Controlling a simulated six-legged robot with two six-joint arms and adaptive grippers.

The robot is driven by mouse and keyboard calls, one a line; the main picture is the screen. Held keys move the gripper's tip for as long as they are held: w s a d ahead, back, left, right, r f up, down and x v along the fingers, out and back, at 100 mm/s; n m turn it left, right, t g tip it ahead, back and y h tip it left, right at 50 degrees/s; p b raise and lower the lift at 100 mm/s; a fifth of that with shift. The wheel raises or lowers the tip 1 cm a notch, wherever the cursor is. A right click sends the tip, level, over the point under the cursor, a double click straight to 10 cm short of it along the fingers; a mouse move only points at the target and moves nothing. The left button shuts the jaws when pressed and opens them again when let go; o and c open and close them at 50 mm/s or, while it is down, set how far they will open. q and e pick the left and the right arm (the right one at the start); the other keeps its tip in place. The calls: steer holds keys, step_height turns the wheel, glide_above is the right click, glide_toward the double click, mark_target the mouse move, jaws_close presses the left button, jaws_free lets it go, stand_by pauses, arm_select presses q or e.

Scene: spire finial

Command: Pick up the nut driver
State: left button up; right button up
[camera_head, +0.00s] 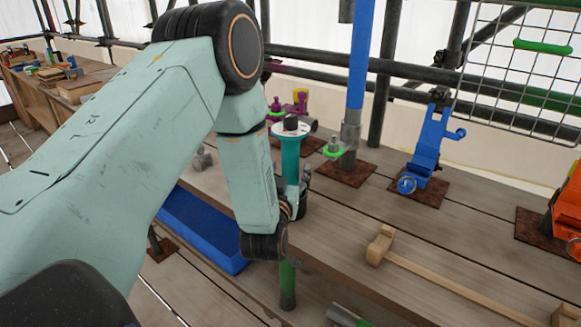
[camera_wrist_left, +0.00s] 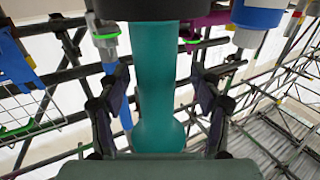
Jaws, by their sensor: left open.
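A teal upright tool, which I take to be the nut driver (camera_head: 290,160), stands behind my left forearm in the head view, with a white disc and a dark block at its top. My left gripper (camera_head: 297,190) is at its shaft, mostly hidden by my own wrist. In the left wrist view the teal shaft (camera_wrist_left: 158,70) runs between the two dark fingers of the left gripper (camera_wrist_left: 160,105). The fingers are spread, with a gap showing on each side of the shaft. My right gripper is not in view.
A blue tray (camera_head: 205,232) lies left of the plank bench. A wooden T-shaped piece (camera_head: 378,246) lies in front. A blue clamp-like fixture (camera_head: 428,145) and a blue pole (camera_head: 358,60) stand behind on rusty plates. An orange fixture (camera_head: 568,215) is at the right edge.

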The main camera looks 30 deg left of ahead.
arm_select(q)
steer(key=shift+w+d+r, duration=0.1)
steer(key=shift+w+r, duration=0.05)
steer(key=shift+w, duration=0.2)
steer(key=shift+w, duration=0.1)
steer(key=c, duration=0.7)
jaws_close()
steer(key=shift+r, duration=0.2)
